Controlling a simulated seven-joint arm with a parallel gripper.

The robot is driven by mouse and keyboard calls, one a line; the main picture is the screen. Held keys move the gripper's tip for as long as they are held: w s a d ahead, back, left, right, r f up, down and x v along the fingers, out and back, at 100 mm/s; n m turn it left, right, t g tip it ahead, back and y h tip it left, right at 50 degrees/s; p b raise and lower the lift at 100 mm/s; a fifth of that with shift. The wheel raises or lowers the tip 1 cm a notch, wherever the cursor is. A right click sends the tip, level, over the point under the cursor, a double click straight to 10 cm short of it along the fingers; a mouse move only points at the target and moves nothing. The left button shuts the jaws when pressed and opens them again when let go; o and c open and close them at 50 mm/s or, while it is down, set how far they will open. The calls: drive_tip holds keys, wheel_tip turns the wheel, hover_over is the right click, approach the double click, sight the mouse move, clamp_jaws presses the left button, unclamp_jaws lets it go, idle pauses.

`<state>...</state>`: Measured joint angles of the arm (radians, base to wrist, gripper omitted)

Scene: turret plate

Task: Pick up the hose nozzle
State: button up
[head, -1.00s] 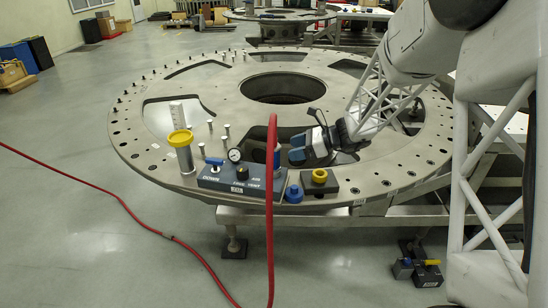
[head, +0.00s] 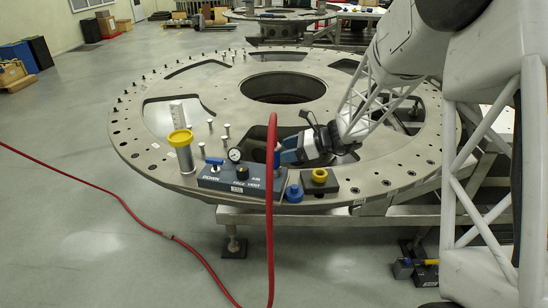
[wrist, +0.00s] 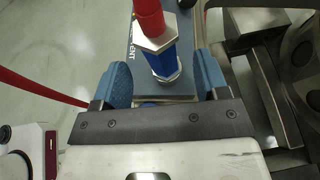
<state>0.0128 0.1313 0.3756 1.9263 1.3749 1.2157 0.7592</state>
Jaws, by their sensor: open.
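The hose nozzle (head: 277,158) is blue with metal hex collars. It stands upright at the right end of the grey-blue valve block (head: 225,182), at the end of the red hose (head: 270,225). In the wrist view, the nozzle (wrist: 163,63) lies between the two blue fingers of my gripper (wrist: 161,65), with a gap visible on each side. My gripper is open. In the head view, my gripper (head: 283,153) reaches the nozzle from the right, and the hose hides part of the contact area.
The block carries a gauge (head: 234,155) and sits on the turret plate (head: 130,150). A yellow-topped cylinder (head: 182,150) stands left of it. A blue knob (head: 294,194) and a yellow ring (head: 319,175) lie to the right. The hose arches down in front to the floor.

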sight(274, 153)
drive_tip(key=shift+x, duration=2.6)
drive_tip(key=shift+d+f, duration=0.1)
drive_tip(key=shift+f, duration=0.05)
drive_tip(key=c, duration=1.2)
drive_tip(key=shift+o, duration=0.2)
drive_tip(key=shift+r, duration=0.2)
